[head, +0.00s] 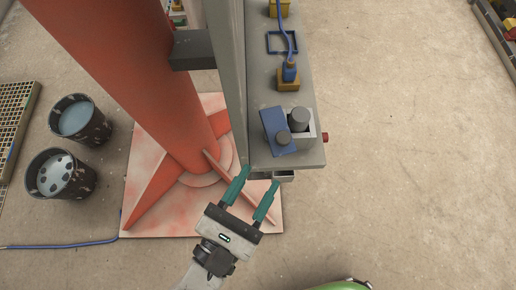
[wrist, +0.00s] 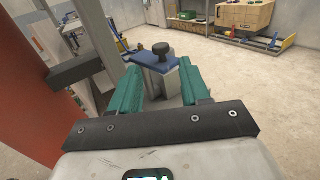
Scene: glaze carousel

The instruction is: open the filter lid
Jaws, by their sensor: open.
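The filter lid (head: 274,132) is a blue plate with a dark round knob, on top of a grey filter housing (head: 306,127) at the near end of a grey beam. The lid looks turned partly aside, with a grey cylinder showing beside it. In the wrist view the blue lid (wrist: 150,62) and its black knob (wrist: 162,49) appear straight ahead, between and beyond the fingers. My gripper (head: 250,188) has two teal fingers, spread apart and empty. It is just short of the beam's near end, apart from the lid. The wrist view also shows my open gripper (wrist: 163,82).
A red column (head: 140,80) on a square base plate (head: 150,212) stands left of the beam. Two dark buckets (head: 78,122) stand on the floor at left. A blue hose fitting (head: 289,72) sits farther along the beam. The floor (head: 420,150) at right is clear.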

